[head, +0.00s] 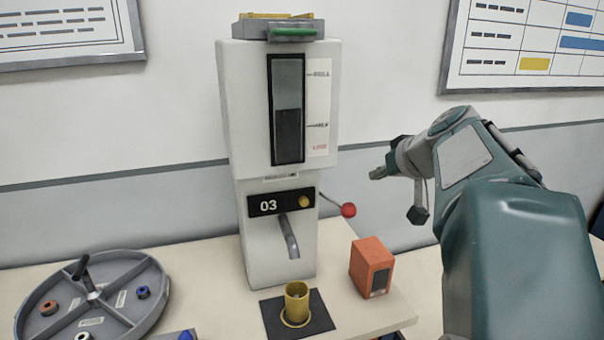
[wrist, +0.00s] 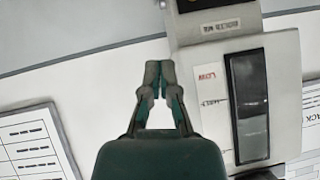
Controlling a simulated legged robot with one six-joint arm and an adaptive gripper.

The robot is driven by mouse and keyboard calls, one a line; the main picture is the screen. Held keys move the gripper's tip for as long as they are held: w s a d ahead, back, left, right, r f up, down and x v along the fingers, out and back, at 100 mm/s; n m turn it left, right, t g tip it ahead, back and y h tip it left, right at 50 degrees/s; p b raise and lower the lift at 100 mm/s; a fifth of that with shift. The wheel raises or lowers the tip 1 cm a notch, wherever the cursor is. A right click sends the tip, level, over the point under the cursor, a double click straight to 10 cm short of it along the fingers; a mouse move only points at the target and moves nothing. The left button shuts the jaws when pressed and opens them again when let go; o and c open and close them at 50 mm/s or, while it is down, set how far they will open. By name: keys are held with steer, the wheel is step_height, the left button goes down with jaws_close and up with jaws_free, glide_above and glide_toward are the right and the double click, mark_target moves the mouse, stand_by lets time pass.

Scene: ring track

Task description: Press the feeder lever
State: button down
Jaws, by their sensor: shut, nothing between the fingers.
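The feeder (head: 284,110) is a tall white dispenser against the wall, with a dark level window, a "03" panel and a spout. Its lever (head: 348,209) sticks out from the right side and ends in a red ball. My gripper (head: 378,173) is to the right of the feeder, above the red ball and apart from it. In the wrist view my gripper (wrist: 159,70) has its fingertips together, with nothing between them. The feeder (wrist: 285,60) appears upside down there, and the lever does not show.
A yellow cup (head: 297,300) stands on a black mat (head: 318,322) below the spout. An orange box (head: 371,267) stands below and right of the lever. A round grey tray (head: 130,292) with small coloured parts lies at the left. Boards (head: 540,45) hang on the wall.

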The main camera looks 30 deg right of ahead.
glide_above(352, 206)
steer(key=s, duration=0.2)
step_height(352, 206, down, 4)
steer(key=f, duration=0.2)
steer(key=w+f, duration=0.1)
steer(key=f, duration=0.1)
steer(key=shift+w, duration=0.2)
steer(key=shift+f, duration=0.2)
steer(key=shift+f, duration=0.1)
steer(key=shift+s+f, duration=0.35)
steer(key=shift+f, duration=0.25)
step_height(352, 206, down, 10)
steer(key=s, duration=0.1)
steer(key=shift+s+a, duration=0.25)
steer(key=shift+a, duration=0.05)
steer(key=shift+f, duration=0.2)
